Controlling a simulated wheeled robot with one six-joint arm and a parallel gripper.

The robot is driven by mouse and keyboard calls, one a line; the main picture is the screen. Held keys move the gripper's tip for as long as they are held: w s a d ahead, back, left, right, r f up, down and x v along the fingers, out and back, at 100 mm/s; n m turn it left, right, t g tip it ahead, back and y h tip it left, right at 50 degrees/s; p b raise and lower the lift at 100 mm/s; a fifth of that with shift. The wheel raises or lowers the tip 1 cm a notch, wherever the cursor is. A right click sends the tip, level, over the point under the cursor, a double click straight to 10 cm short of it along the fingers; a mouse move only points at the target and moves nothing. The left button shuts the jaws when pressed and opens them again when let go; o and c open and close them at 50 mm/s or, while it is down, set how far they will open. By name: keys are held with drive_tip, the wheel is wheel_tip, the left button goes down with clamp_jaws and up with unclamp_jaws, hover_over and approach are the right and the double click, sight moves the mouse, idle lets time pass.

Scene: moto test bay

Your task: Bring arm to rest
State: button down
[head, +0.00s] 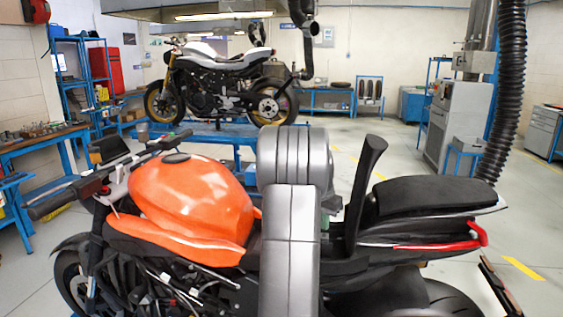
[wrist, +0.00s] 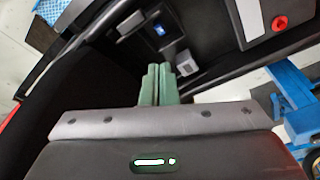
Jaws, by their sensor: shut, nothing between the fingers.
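My arm (head: 291,240) rises in front of the orange motorcycle in the head view and hides part of its middle. My gripper (wrist: 158,72) shows in the wrist view as two green fingers pressed together, with nothing between them. The fingers point toward an open dark bay (wrist: 125,70) holding small parts. In the head view only a small green bit of the gripper shows behind my arm. The motorcycle's orange tank (head: 190,200) is left of my arm. A black upright panel (head: 364,190) and the rear seat (head: 430,195) are to the right.
In the bay are a grey box (wrist: 187,63) and a pale panel (wrist: 253,20) with a red knob (wrist: 280,23). A second motorcycle (head: 215,85) stands on a blue lift behind. A workbench (head: 40,140) lines the left; open floor (head: 400,155) lies behind the seat.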

drive_tip(key=f+b, duration=0.1)
drive_tip(key=w+f+b, duration=0.1)
drive_tip(key=f, duration=0.1)
drive_tip(key=f+b, duration=0.1)
drive_tip(key=f, duration=0.1)
drive_tip(key=shift+w+d+f, duration=0.2)
drive_tip(key=shift+w+f, duration=0.05)
drive_tip(key=shift+w, duration=0.1)
drive_tip(key=shift+w+d+f, duration=0.15)
drive_tip(key=shift+w+f, duration=0.35)
drive_tip(key=shift+w, duration=0.35)
